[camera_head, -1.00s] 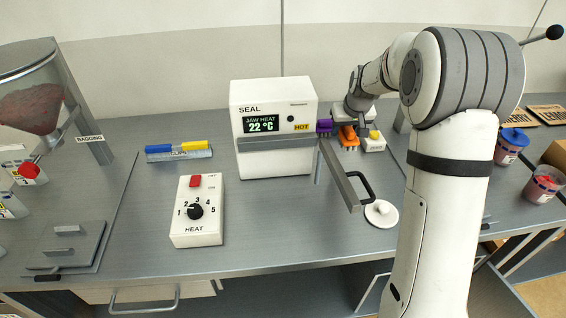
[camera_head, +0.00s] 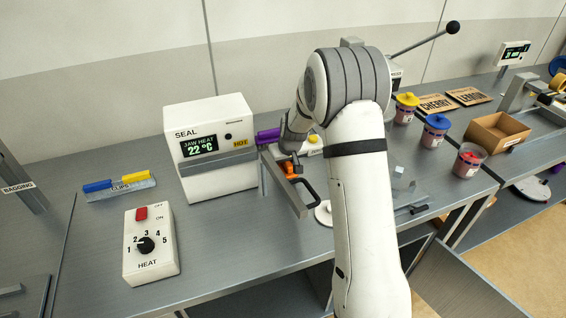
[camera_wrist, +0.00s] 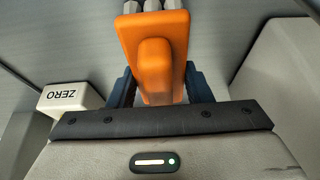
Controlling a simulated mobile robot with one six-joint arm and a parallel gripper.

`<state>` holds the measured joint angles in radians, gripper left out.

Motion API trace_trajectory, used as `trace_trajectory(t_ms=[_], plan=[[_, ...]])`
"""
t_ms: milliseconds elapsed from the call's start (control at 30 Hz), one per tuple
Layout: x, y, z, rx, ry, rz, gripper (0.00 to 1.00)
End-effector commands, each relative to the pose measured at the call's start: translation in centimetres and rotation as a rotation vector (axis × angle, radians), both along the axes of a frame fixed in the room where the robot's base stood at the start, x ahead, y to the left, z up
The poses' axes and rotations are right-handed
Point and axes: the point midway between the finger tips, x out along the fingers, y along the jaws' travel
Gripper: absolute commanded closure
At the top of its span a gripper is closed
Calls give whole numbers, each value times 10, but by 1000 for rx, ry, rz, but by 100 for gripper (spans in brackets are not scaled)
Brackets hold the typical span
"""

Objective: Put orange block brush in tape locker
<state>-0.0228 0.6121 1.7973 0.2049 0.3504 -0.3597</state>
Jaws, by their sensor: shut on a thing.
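The orange block brush (camera_head: 291,169) is in my gripper (camera_head: 289,162), beside the right side of the seal machine, near the black-handled bar. In the wrist view the orange brush (camera_wrist: 155,65) fills the space between the dark fingers of my gripper (camera_wrist: 160,88), which is shut on it. Grey rounded ends show at its far edge. No label names the tape locker. An open grey door panel (camera_head: 455,285) hangs below the bench at right, and I cannot tell if it belongs to the locker.
Several lidded cups and a cardboard box (camera_head: 497,133) stand at right.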

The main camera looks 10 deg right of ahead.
Motion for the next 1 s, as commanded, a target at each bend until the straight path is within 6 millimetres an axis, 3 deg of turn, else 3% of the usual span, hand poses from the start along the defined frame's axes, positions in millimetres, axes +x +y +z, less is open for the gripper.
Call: trace_trajectory(t_ms=[67,100,367,733,1000], plan=[[0,0,-3,0,0,0,79],[0,0,-3,0,0,0,54],[0,-1,-2,0,0,-1,33],[-1,-1,5,0,-1,-1,33],[-19,-5,49,0,-5,-3,33]])
